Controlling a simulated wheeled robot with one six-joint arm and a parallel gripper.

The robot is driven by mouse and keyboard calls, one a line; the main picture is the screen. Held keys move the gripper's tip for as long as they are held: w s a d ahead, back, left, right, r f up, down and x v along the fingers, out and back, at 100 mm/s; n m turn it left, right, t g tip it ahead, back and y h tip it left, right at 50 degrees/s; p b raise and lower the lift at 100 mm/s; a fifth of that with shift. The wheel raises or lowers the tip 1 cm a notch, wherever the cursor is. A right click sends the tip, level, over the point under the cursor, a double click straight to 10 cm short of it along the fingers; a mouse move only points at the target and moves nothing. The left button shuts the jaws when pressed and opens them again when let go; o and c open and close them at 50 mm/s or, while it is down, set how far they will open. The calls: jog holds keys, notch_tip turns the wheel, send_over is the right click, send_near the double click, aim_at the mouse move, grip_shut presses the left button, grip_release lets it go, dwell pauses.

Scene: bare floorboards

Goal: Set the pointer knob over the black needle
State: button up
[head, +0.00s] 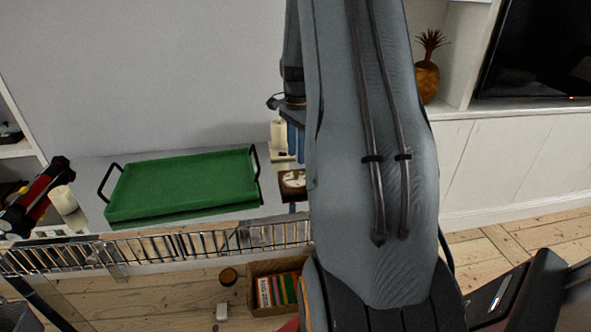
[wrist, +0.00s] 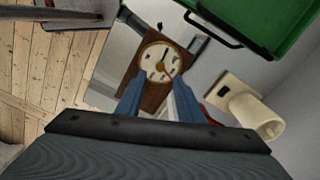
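A dial (wrist: 160,62) with a cream face and a brass-coloured rim sits on a dark brown wooden block (wrist: 151,97). A dark needle and a small central knob show on its face, too small to tell exactly where each points. In the head view the dial (head: 293,180) is partly hidden by my arm. My gripper (wrist: 157,88) has two blue fingers spread apart near the dial's edge in the wrist view, with nothing seen held between them. In the head view the fingers (head: 296,146) are above and behind the dial, partly hidden by my arm.
A green tray (head: 182,186) with black handles lies left of the dial on the grey tabletop. A cream fixture (wrist: 259,118) stands beside the dial. A wire rack (head: 160,245) runs along the front edge. A wooden box of books (head: 265,290) is on the floor below.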

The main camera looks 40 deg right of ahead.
aim_at(296, 172)
notch_tip(296, 172, down, 6)
jog(key=shift+a+f+p, duration=0.15)
jog(key=shift+f+p, duration=0.1)
jog(key=shift+p, duration=0.45)
grip_shut()
